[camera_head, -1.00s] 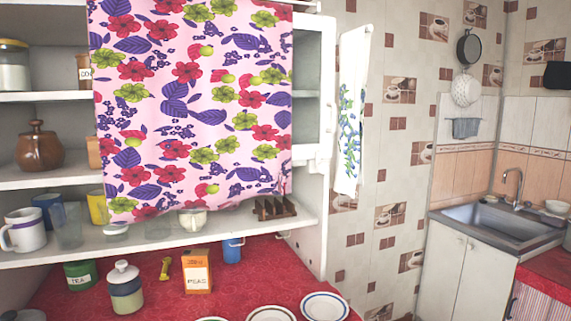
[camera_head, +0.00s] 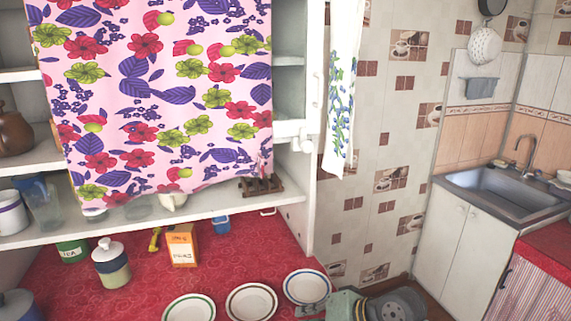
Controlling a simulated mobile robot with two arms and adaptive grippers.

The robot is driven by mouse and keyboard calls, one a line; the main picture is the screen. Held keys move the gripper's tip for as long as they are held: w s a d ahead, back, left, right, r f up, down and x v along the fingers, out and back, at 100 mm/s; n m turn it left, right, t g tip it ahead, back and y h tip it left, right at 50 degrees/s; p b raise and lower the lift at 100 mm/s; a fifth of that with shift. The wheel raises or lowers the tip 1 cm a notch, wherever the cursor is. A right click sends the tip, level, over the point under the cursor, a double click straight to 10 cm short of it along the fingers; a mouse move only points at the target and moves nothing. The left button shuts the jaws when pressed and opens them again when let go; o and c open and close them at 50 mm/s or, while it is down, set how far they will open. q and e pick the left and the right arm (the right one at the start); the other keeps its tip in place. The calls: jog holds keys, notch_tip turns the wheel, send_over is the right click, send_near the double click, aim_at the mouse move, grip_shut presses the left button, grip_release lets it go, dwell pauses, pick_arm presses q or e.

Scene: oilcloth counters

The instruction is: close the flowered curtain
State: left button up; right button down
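The flowered curtain (camera_head: 160,95), pink with red, green and purple flowers, hangs across the middle of the white open cupboard. Its lower edge hangs in front of the bottom shelf. The shelves left of it are uncovered, and a narrow strip of shelf shows at its right. Its top is out of view. Grey-green parts at the bottom edge, right of the plates, look like my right arm, with a small grey end that may be my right gripper (camera_head: 311,309). It is well below and apart from the curtain; its fingers are unclear. My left gripper is not in view.
A brown toast rack (camera_head: 261,185) stands near the curtain's lower right corner. Jars, a PEAS box (camera_head: 182,246) and plates (camera_head: 251,303) stand on the red oilcloth counter (camera_head: 130,290). A striped curtain (camera_head: 515,290) hangs under the right counter.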

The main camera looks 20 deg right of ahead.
jog(key=w+d+r+m+t+y, duration=0.1)
jog(key=w+d+r+y, duration=0.1)
jog(key=w+r, duration=0.35)
jog(key=w+d+r+m+t+y, duration=0.1)
jog(key=w+r+m, duration=0.15)
jog(key=r, duration=0.65)
jog(key=m+t+y, duration=0.2)
jog(key=t+y, duration=0.1)
send_near(269, 166)
jog(key=p+x, duration=0.4)
jog(key=shift+w+a+r, duration=0.1)
jog(key=shift+w+a, duration=0.5)
jog(key=shift+a, duration=0.05)
jog(key=shift+w+a, duration=0.1)
jog(key=shift+w, duration=0.05)
